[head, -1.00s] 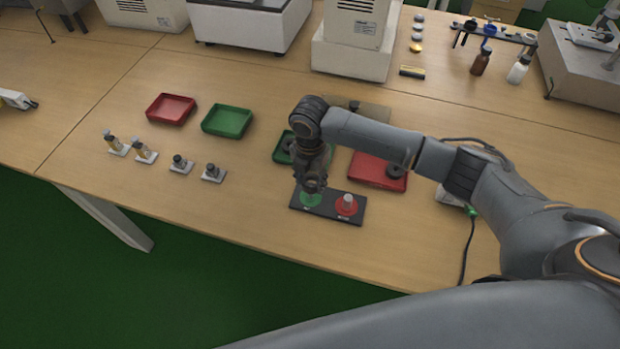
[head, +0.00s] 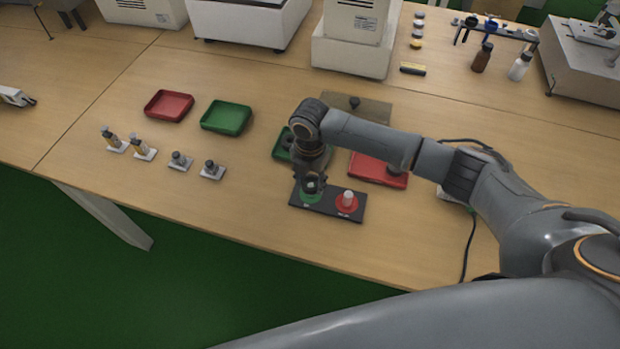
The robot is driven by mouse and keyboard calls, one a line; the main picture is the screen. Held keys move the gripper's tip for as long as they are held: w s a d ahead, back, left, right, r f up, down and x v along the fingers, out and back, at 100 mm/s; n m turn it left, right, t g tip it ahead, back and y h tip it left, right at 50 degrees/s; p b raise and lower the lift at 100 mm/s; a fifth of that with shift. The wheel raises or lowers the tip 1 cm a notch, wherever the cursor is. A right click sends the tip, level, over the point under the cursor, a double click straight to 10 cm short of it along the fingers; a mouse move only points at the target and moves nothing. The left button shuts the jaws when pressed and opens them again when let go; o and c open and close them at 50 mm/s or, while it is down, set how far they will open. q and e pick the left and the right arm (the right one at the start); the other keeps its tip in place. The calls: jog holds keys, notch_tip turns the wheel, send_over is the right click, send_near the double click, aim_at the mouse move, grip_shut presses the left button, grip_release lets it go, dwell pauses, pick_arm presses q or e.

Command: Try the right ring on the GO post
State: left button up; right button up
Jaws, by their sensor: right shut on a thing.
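A dark gauge block (head: 329,204) lies near the table's front edge. It bears a green round base (head: 306,198) on the left and a red round base (head: 346,204) with a pale upright post (head: 348,196) on the right. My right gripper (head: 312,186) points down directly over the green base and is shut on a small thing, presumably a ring. The fingers largely hide the held thing and the green base's post, so I cannot tell whether the ring is around the post. My left gripper is not in view.
A green tray (head: 279,151) is partly behind my right wrist. A red tray (head: 366,172) with a dark part in it stands to its right. Empty red (head: 169,105) and green (head: 226,117) trays and several small fittings on white plates are further left. The front left of the table is clear.

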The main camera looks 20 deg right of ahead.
aim_at(310, 186)
jog(key=shift+f+b, duration=0.65)
jog(key=shift+f, duration=0.8)
jog(key=shift+r, duration=0.15)
jog(key=shift+r+p, duration=3.25)
jog(key=shift+p, duration=0.3)
